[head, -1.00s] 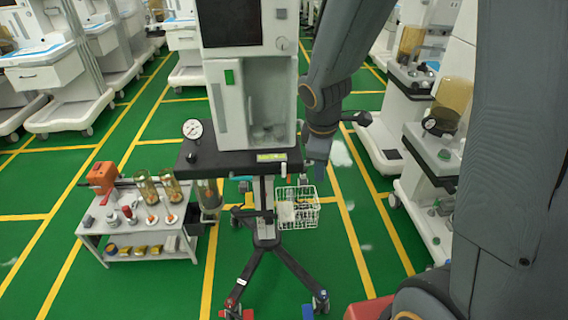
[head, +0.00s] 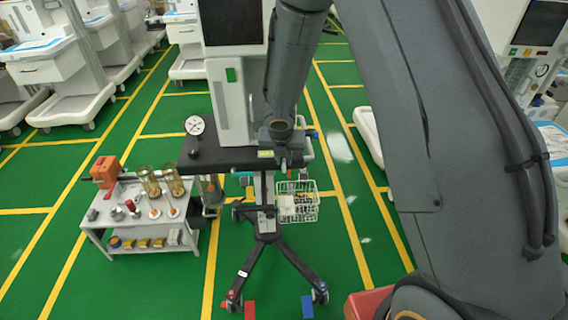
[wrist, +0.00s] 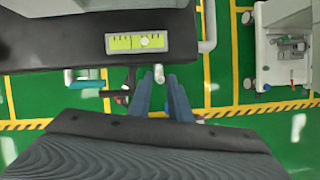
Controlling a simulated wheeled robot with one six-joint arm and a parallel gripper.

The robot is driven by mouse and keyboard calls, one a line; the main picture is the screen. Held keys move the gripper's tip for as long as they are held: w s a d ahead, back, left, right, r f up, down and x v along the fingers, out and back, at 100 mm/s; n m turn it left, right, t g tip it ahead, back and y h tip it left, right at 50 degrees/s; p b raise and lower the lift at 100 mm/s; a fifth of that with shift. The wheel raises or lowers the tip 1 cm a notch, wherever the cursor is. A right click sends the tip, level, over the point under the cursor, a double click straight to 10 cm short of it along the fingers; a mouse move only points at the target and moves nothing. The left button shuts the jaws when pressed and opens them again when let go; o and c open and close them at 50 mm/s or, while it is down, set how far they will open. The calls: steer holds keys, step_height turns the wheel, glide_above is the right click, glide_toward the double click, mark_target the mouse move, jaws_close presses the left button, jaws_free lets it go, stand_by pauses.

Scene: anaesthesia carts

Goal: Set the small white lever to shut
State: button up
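The small white lever (wrist: 159,73) shows in the wrist view as a short white end below the front edge of the black shelf, just right of the yellow-green label (wrist: 137,41). My gripper (wrist: 160,83) has its two blue-grey fingers apart, one on each side of the lever's white end. I cannot tell whether either finger touches it. In the head view my gripper (head: 283,161) is at the shelf's front right part and hides most of the lever, so its angle is unclear.
The black shelf (head: 222,158) belongs to a wheeled cart with a gauge (head: 195,125) and a white wire basket (head: 298,208). A grey side table (head: 100,218) with bottles stands at left. In the wrist view, a white cylinder (wrist: 69,77) and a pale side rail (wrist: 209,25) flank the fingers.

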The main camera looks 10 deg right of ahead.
steer(key=shift+x, duration=1.3)
jaws_close()
